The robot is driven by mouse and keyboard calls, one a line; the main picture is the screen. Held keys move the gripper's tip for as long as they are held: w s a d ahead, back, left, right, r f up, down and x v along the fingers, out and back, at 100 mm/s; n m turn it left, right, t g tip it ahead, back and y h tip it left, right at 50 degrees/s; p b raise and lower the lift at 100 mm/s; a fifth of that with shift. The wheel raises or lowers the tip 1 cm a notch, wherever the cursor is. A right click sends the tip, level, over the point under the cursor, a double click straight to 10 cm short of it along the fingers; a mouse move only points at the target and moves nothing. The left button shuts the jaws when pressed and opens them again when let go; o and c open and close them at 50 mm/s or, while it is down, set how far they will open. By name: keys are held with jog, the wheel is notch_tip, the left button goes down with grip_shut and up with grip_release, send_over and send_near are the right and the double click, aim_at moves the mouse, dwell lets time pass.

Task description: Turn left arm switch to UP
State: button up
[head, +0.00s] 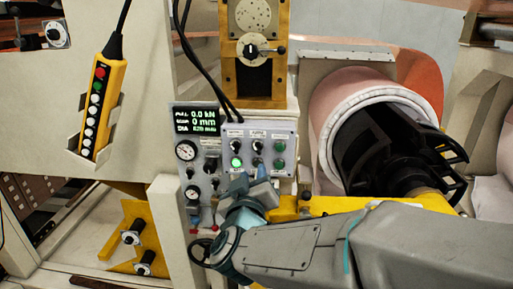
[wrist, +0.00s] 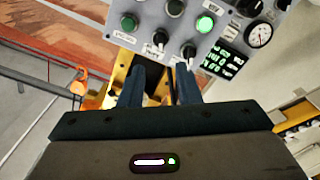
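A grey control panel (head: 268,128) carries two small toggle switches in its upper row, a left one (head: 235,145) and a right one (head: 257,145). I cannot read their labels, so I cannot tell which is the left arm switch. In the wrist view, which is turned over, the two switches show as one (wrist: 160,39) ahead of the gap between my fingers and another (wrist: 188,51) close to the right finger. My gripper (head: 251,178) is just in front of the panel's lower part. In the wrist view its dark blue fingers (wrist: 161,72) are apart with nothing visible between them.
A lit green button (head: 236,162) and dark green buttons (head: 279,146) sit close by. A display (head: 194,121) and gauges (head: 186,151) are on the left. A yellow pendant (head: 103,95) hangs left; a large roll (head: 345,95) stands right. Black cables (head: 205,72) hang above the panel.

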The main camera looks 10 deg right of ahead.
aim_at(257, 150)
jog(key=p+x, duration=0.4)
jog(key=x, duration=0.7)
jog(key=shift+w+p, duration=0.1)
jog(key=shift+p, duration=0.2)
jog(key=c, duration=0.6)
